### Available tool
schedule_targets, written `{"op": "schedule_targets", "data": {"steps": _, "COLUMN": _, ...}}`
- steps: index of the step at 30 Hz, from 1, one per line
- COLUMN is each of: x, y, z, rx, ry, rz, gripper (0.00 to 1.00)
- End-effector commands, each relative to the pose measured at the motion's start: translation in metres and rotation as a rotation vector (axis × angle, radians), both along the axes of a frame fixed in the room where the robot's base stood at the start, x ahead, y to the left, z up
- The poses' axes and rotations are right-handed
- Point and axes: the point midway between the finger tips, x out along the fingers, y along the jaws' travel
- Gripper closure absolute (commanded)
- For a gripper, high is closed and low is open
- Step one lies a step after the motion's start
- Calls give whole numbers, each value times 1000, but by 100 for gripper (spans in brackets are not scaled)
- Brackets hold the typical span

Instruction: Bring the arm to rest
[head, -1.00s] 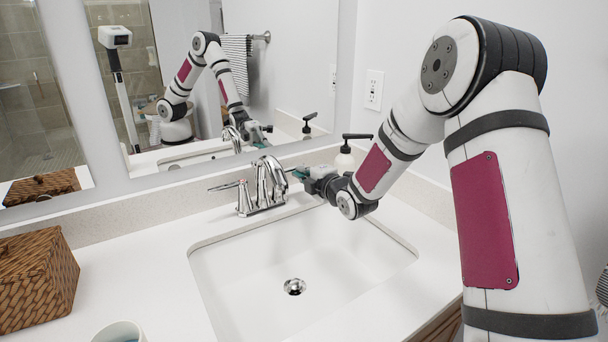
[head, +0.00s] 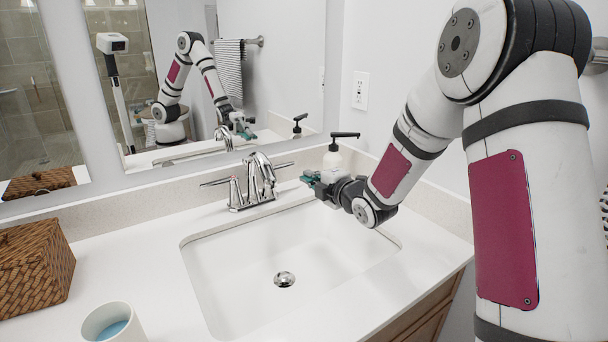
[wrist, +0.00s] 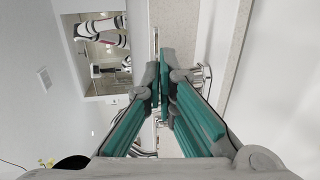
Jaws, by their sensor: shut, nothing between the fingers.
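My arm reaches in from the right of the head view, bent at the elbow. My gripper (head: 311,179) is over the back right part of the sink, in front of the soap dispenser (head: 335,158) and right of the faucet (head: 258,180). In the wrist view its teal fingers (wrist: 165,88) are together and hold nothing. Chrome parts of the faucet show behind the fingers in the wrist view (wrist: 198,78). The fingertips look apart from the faucet's right handle in the head view.
The white sink (head: 225,285) is empty, with a drain. A woven basket (head: 36,265) and a cup with blue inside (head: 98,322) stand on the counter (head: 140,245) at left. A mirror (head: 285,65) lines the back wall. The counter between basket and sink is clear.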

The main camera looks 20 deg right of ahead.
Motion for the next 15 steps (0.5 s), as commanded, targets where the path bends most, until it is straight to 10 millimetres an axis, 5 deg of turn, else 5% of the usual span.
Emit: {"op": "schedule_targets", "data": {"steps": 15, "x": -51, "y": -17, "z": 25, "rx": 28, "ry": 66, "rz": -48, "gripper": 100}}
